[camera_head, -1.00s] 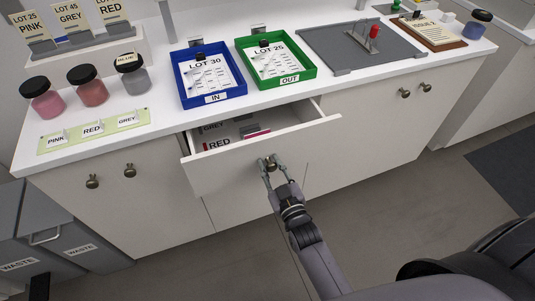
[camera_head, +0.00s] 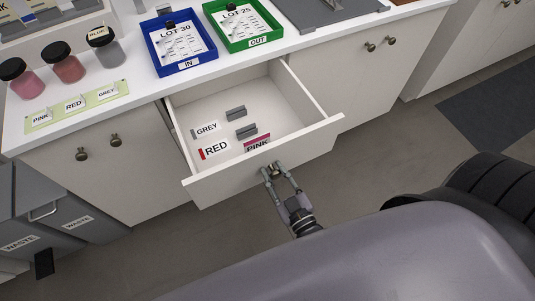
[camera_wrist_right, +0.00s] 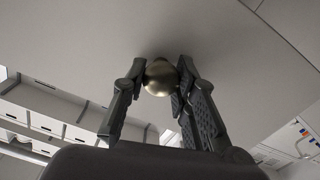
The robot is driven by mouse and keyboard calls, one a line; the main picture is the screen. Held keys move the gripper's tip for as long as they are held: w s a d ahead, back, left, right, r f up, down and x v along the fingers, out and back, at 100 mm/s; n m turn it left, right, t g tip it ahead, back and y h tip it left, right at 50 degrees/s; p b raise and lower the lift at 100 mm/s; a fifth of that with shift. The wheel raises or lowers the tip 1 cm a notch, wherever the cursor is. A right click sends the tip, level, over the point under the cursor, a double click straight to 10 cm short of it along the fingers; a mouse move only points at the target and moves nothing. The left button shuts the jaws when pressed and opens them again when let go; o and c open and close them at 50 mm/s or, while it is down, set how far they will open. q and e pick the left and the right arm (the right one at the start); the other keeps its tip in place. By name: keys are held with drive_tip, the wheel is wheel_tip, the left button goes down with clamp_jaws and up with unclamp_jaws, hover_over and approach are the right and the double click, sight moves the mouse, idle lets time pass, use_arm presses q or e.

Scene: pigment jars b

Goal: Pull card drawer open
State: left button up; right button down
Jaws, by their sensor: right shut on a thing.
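The card drawer (camera_head: 312,140) is pulled well out of the white cabinet under the counter. Inside it lie a GREY card (camera_head: 206,129), a RED card (camera_head: 215,149), a PINK card (camera_head: 257,143) and grey holder blocks. My right gripper (camera_head: 271,172) is at the middle of the drawer front, its fingers shut on the drawer knob. In the right wrist view the brass knob (camera_wrist_right: 160,78) sits between the two fingers, against the pale drawer front. My left gripper is not in view.
Pink, red and grey jars (camera_head: 68,65) stand on the counter behind a green label strip (camera_head: 76,105). A blue IN tray (camera_head: 187,71) and a green OUT tray (camera_head: 257,48) sit above the drawer. Grey waste bins (camera_head: 38,212) stand at left. The floor before the drawer is open.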

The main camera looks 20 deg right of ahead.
drive_tip(key=shift+s+p, duration=0.4)
drive_tip(key=shift+s, duration=2)
drive_tip(key=c, duration=1.3)
unclamp_jaws()
drive_tip(key=shift+s+d, duration=0.1)
drive_tip(key=s, duration=1.1)
drive_tip(key=shift+s+d, duration=0.2)
drive_tip(key=shift+s, duration=0.2)
